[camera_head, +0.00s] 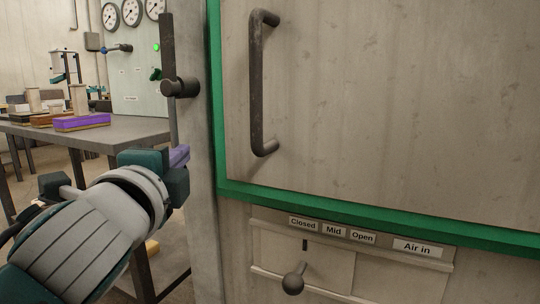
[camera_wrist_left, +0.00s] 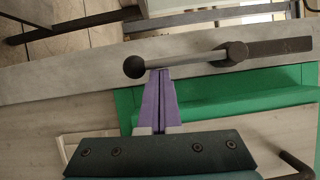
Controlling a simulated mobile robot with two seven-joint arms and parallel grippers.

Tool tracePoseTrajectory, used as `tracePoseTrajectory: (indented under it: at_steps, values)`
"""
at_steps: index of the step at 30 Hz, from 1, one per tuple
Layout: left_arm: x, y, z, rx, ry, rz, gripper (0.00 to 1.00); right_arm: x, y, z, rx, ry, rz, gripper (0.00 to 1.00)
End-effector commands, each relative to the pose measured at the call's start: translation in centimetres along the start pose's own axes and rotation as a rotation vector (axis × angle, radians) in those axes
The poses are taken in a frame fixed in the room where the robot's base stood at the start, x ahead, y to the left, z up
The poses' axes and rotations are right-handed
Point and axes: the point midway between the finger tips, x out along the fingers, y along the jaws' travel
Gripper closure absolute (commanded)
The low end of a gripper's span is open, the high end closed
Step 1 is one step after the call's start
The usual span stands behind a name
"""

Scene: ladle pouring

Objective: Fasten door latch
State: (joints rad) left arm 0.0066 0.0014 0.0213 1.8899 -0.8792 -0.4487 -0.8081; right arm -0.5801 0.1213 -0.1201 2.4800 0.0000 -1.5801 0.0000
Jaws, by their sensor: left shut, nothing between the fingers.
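The door latch shows in the head view left of the door as an upright dark bar with a round pivot (camera_head: 181,88) and a thin rod running down. In the left wrist view the latch's rod (camera_wrist_left: 185,61) ends in a dark ball knob (camera_wrist_left: 134,67). The door (camera_head: 380,90) has a green edge and a dark bar handle (camera_head: 257,90), and looks shut. My left gripper (camera_head: 180,154) is at the rod's lower end, hiding the knob in the head view. Its purple fingers (camera_wrist_left: 160,75) are shut and empty, tips close beside the rod near the knob; contact is unclear.
Below the door is a panel with Closed, Mid and Open labels (camera_head: 333,230) and a ball-ended lever (camera_head: 293,283). A grey table (camera_head: 120,131) with a purple box (camera_head: 82,122) stands behind at left. A pale post (camera_head: 200,200) stands beside the door.

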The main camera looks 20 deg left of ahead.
Motion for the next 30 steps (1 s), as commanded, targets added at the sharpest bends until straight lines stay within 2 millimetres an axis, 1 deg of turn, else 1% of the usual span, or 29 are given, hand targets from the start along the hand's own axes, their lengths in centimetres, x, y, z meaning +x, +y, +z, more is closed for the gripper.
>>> tracePoseTrajectory:
  at_steps: [11, 17, 23, 30]
  values:
    - [0.3, 0.3, 0.7, 0.063, -0.002, -0.029, 1.0, 0.7, 0.0, 0.2, -0.001, 0.0, 0.0, 0.16]
    - [0.7, 0.7, 1.4, 0.144, -0.002, -0.067, 1.0, 1.6, -0.1, 0.5, 0.0, 0.0, 0.0, 0.16]
    - [1.4, 1.0, 2.9, 0.293, -0.002, -0.137, 1.0, 3.3, -0.1, 1.1, 0.0, 0.0, 0.0, 0.16]
    - [2.3, 0.7, 5.0, 0.501, -0.003, -0.236, 1.0, 5.4, -0.2, 1.8, 0.0, 0.0, 0.0, 0.16]
